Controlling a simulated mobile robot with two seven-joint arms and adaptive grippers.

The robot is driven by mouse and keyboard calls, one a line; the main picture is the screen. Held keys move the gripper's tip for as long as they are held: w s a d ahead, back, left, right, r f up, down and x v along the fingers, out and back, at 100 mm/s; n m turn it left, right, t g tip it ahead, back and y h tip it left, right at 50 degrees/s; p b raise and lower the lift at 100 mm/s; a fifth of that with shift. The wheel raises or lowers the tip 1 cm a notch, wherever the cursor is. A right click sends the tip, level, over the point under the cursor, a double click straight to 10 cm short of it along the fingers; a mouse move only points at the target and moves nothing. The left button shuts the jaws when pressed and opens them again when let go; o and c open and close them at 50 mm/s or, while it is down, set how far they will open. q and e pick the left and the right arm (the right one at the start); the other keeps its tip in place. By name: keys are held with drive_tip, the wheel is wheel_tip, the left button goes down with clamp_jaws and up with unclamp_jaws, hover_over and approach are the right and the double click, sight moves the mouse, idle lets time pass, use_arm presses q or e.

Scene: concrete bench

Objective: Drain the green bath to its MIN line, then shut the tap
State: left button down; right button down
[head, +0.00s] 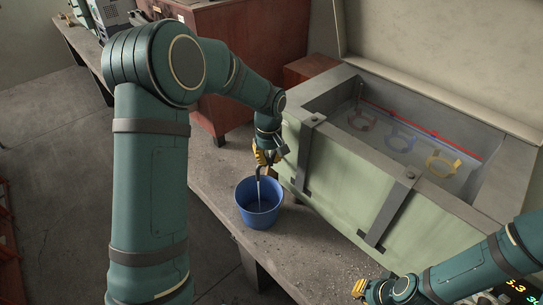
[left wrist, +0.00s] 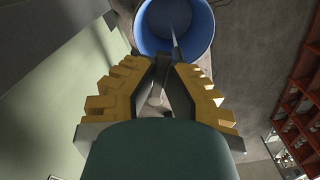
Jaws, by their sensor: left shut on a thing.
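The green bath (head: 345,180) stands on the concrete bench, clear liquid inside. A red line (head: 420,128) runs along its inner back wall; I can read no lettering, and cannot tell exactly where the surface lies against it. My left gripper (head: 266,160) is shut on the tap at the bath's near left end; the dark tap part shows between the yellow fingers in the left wrist view (left wrist: 165,80). The tap itself is mostly hidden. A thin stream falls from it into the blue bucket (head: 245,198) below. My right gripper (head: 360,289) is low at the bath's right front, its opening unclear.
Red, blue and yellow ring-shaped pieces (head: 400,140) are in the bath. Dark straps (head: 393,205) cross its front. A red-brown cabinet (head: 240,50) stands behind on the left. A lit digital display (head: 515,285) is at the lower right. The bench front (head: 310,255) has free room.

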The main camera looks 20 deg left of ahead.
use_arm(q)
drive_tip(key=shift+s+a+f+m, duration=0.1)
drive_tip(key=shift+s+a+m, duration=0.05)
drive_tip(key=shift+m, duration=0.45)
drive_tip(key=shift+s+a+m, duration=0.15)
drive_tip(key=shift+m, duration=0.45)
drive_tip(key=c, duration=1)
unclamp_jaws()
drive_tip(key=shift+a, duration=0.1)
wheel_tip(320, 180, up, 12)
drive_tip(key=shift+r, duration=0.1)
